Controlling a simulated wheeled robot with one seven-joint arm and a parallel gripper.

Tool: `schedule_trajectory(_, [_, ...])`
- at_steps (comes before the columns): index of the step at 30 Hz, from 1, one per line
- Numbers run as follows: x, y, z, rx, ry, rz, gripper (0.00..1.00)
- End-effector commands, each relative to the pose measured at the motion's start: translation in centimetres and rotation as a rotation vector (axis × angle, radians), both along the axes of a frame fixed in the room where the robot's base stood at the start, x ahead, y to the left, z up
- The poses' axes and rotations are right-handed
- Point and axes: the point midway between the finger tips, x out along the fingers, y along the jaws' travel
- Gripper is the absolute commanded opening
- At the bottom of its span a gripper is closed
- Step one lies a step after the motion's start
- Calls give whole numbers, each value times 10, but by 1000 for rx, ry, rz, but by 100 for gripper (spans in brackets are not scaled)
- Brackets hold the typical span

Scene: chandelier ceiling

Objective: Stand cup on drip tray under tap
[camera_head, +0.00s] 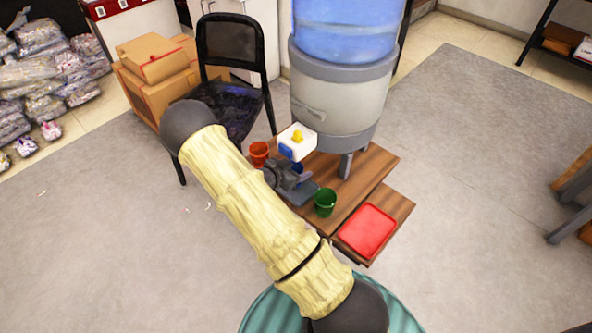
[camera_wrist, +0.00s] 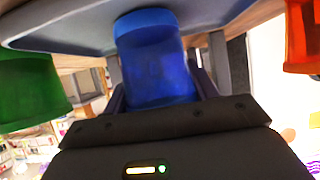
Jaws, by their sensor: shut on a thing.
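My gripper (camera_head: 288,178) is shut on a blue cup (camera_wrist: 157,65), which stands between the fingers in the wrist view. Only a small blue part of the cup shows in the head view (camera_head: 298,168), behind the gripper. A flat grey drip tray (camera_head: 302,196) lies below the gripper; its edge fills the top of the wrist view (camera_wrist: 60,28). The cup end overlaps the tray there, but I cannot tell whether they touch.
An orange-red cup (camera_head: 259,153) stands left of the gripper, and a green cup (camera_head: 325,202) stands to its right. They stand on a wooden table (camera_head: 375,165). A red tray (camera_head: 367,230) lies on a lower board at right. A black chair (camera_head: 230,80) stands close behind.

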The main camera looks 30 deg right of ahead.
Motion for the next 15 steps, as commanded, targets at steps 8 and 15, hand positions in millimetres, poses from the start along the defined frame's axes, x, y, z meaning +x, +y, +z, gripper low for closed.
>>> schedule_trajectory(8, [0,2,-2,0,0,4,66])
schedule_trajectory(15, [0,2,-2,0,1,3,80])
